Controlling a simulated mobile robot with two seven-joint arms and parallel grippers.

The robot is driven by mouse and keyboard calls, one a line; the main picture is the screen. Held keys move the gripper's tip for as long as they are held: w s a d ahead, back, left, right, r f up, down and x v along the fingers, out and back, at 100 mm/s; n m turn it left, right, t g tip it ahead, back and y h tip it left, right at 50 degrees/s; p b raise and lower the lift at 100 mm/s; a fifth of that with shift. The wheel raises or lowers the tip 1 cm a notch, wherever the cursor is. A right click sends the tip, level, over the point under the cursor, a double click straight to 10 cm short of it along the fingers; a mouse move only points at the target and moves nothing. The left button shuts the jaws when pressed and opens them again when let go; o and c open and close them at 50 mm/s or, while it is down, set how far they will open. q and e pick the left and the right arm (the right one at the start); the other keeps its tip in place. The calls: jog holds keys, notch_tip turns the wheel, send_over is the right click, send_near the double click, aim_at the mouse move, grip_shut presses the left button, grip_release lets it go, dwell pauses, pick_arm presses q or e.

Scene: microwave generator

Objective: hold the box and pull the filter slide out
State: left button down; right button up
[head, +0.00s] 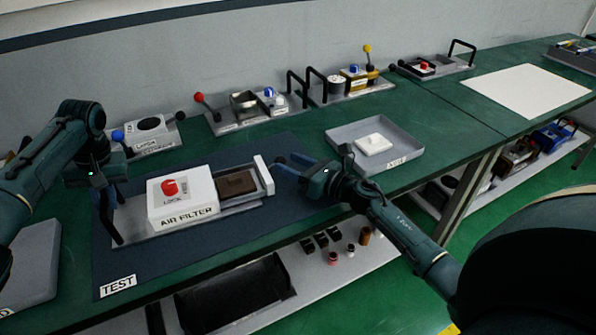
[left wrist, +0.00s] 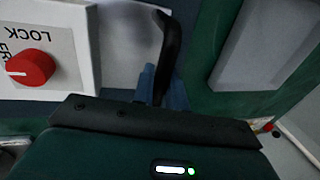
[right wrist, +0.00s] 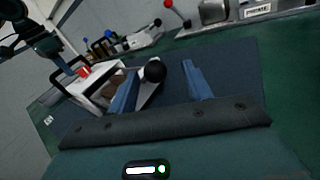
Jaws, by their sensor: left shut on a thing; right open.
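The white AIR FILTER box (head: 183,205), with its red LOCK knob (head: 170,187), sits on a grey base plate on the dark mat. The red knob also shows in the left wrist view (left wrist: 31,69). The filter slide's white end plate (head: 264,175) stands clear of the box's right side, and a brown filter (head: 237,183) shows between them. My left gripper (left wrist: 163,88) is shut on the black handle (left wrist: 168,45) at the base plate's left end. My right gripper (right wrist: 160,80) is open by the slide's end; a black ball knob (right wrist: 154,71) shows between its fingers, nearer the left one.
A grey tray (head: 338,133) with a white block (head: 374,143) stands right of the mat (head: 120,262). Several fixtures with knobs and handles line the wall. A white sheet (head: 526,90) lies at far right. The mat's front is clear.

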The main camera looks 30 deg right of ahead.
pick_arm(q)
jog(key=shift+a+f, duration=0.2)
pick_arm(e)
jog(key=v, duration=1.1)
jog(key=shift+d+f, duration=0.1)
pick_arm(q)
jog(key=c, duration=1.6)
grip_release()
pick_arm(e)
jog(key=shift+w, duration=0.1)
pick_arm(q)
jog(key=shift+o, duration=1.4)
jog(key=shift+d+r, duration=0.1)
jog(key=shift+d, duration=0.05)
notch_tip(320, 180, up, 12)
jog(key=d, duration=0.2)
jog(key=shift+d, duration=0.15)
jog(key=shift+s+f, duration=0.1)
jog(key=shift+f, duration=0.1)
